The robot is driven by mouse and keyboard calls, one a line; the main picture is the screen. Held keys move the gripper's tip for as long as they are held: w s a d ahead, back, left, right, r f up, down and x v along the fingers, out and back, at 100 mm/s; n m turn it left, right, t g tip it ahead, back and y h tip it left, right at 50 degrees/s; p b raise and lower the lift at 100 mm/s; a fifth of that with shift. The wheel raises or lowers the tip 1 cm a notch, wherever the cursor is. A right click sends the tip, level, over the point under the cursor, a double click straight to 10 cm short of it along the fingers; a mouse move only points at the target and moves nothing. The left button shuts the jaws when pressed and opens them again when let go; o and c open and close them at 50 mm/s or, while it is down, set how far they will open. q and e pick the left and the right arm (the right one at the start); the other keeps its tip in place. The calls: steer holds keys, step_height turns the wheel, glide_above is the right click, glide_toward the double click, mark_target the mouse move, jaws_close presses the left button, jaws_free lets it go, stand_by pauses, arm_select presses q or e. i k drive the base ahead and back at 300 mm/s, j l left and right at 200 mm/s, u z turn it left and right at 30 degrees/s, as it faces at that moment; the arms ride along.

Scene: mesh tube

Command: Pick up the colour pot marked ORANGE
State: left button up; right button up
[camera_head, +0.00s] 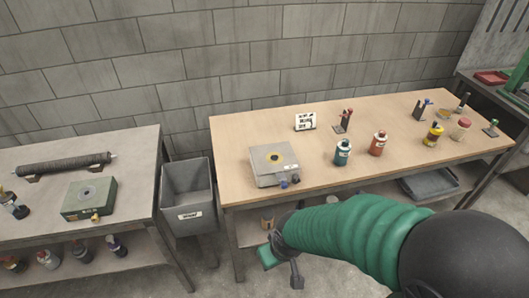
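An orange-red pot (378,144) with a pale label stands upright on the wooden table, right of its middle; the label is too small to read. A blue-teal pot (342,153) stands to its left. A yellow pot (433,135) and a pale pot with a red top (461,129) stand further right. My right gripper (281,266), on a green-sleeved arm from the right, is low in front of the table's front edge, apart from the pots. Its fingers are too unclear to tell open from shut, and I see nothing held. My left gripper is out of view.
The wooden table (225,160) also carries a grey scale-like box (272,160), a white card (305,122) and small stands at the back. A grey bin (187,195) stands between it and the left table (130,165). The wood in front of the pots is clear.

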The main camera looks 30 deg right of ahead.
mark_target(378, 144)
steer(key=z, duration=1.8)
